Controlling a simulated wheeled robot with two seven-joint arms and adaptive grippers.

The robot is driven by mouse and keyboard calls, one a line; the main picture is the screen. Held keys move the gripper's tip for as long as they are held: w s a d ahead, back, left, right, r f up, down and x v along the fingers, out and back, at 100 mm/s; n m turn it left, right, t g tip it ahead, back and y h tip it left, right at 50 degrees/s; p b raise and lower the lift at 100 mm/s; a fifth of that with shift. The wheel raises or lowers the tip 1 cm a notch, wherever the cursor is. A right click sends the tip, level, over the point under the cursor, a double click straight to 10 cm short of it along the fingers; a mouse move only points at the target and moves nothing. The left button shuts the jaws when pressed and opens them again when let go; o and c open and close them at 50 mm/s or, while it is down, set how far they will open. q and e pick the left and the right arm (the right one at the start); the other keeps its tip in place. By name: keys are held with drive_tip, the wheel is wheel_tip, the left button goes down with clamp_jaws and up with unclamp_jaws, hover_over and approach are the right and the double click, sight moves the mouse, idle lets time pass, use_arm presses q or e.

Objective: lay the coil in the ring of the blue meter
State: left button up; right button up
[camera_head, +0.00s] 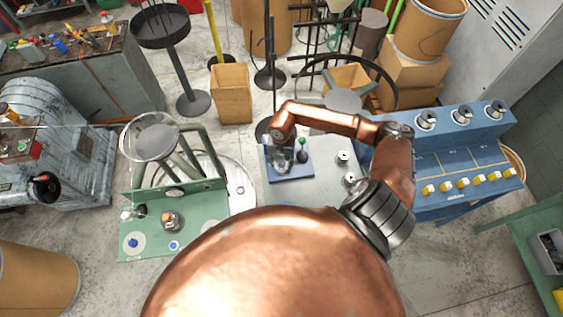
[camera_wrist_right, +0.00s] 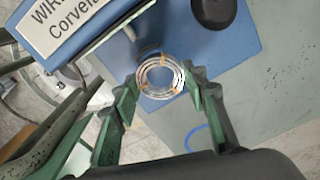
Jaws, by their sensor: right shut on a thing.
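The coil (camera_wrist_right: 148,78) is a small ring of several shiny wire turns with yellowish ties, in the right wrist view. My right gripper (camera_wrist_right: 162,84) is shut on it, one green fingertip on each side. A blue box (camera_head: 297,172), which looks like the blue meter, stands on the grey table in the head view, under my right wrist. In the wrist view, the coil appears over the blue box (camera_wrist_right: 238,55), near a label plate and a black knob. I cannot tell if they touch. No receiving ring shows clearly; coil and fingers may hide it. My left gripper is out of view.
A green bench (camera_head: 150,245) with small parts stands left of the grey table (camera_head: 322,188). A larger blue stand (camera_head: 455,155) with yellow knobs stands to the right. A thin blue arc (camera_wrist_right: 204,130) shows on the tabletop in the wrist view.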

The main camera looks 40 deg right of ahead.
drive_tip(key=shift+f+b, duration=0.5)
drive_tip(key=shift+f, duration=0.25)
drive_tip(key=o, duration=1.4)
wheel_tip(320, 180, up, 12)
